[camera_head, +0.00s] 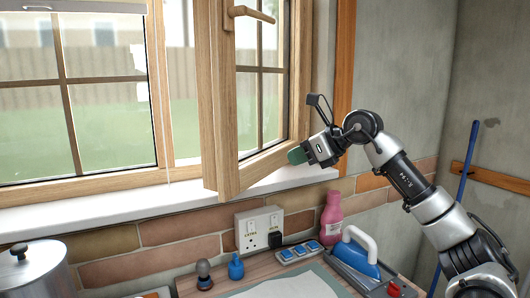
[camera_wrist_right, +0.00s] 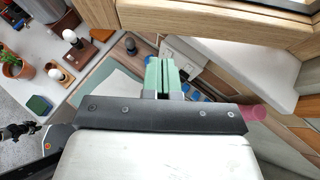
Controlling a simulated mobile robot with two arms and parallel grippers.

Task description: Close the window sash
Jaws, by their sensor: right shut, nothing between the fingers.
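The wooden window sash (camera_head: 222,110) stands open, swung into the room over the white sill, with its free edge toward the left. Its wooden handle (camera_head: 250,14) is near the top of the picture. My right gripper (camera_head: 297,156) is shut and empty, with green fingertips. It appears close to the right end of the sash's bottom rail; I cannot tell whether it touches. In the right wrist view the shut fingers (camera_wrist_right: 164,76) point toward the pale wood of the sash (camera_wrist_right: 215,18), with a gap in the picture.
The white sill (camera_head: 110,210) runs under the window. Below are a pot (camera_head: 35,272), a socket plate (camera_head: 259,229), a pink bottle (camera_head: 331,217) and a blue iron (camera_head: 358,258). A blue pole (camera_head: 466,160) leans at the right wall.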

